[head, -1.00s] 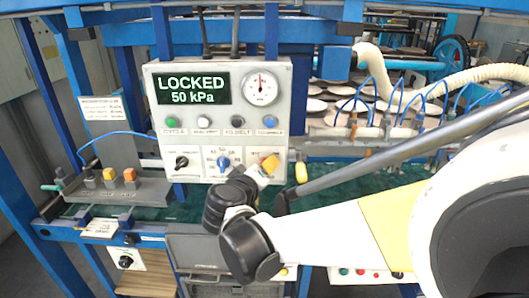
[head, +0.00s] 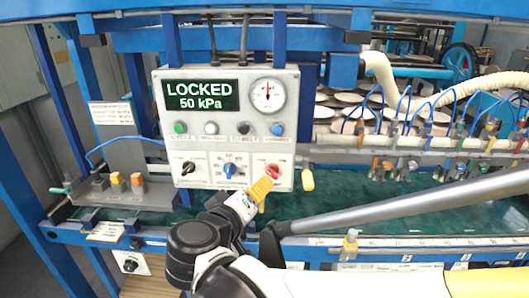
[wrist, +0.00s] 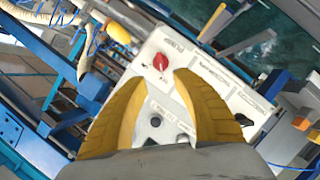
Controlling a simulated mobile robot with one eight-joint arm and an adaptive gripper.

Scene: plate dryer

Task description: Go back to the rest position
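My gripper (head: 262,188) has yellow fingers and is in front of the lower right of the control panel (head: 255,140) in the head view. In the wrist view its two fingers (wrist: 158,80) stand apart with nothing between them. The red knob (head: 272,171) on the panel shows just above the fingertips in the head view. In the wrist view the red knob (wrist: 161,62) lies beyond the gap, clear of the fingers. My arm runs from the lower right up to the panel.
The panel display (head: 203,96) reads LOCKED, 50 kPa, beside a round gauge (head: 268,95). A valve row with blue hoses (head: 420,143) is at the right. A grey block with orange buttons (head: 125,190) is at the left.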

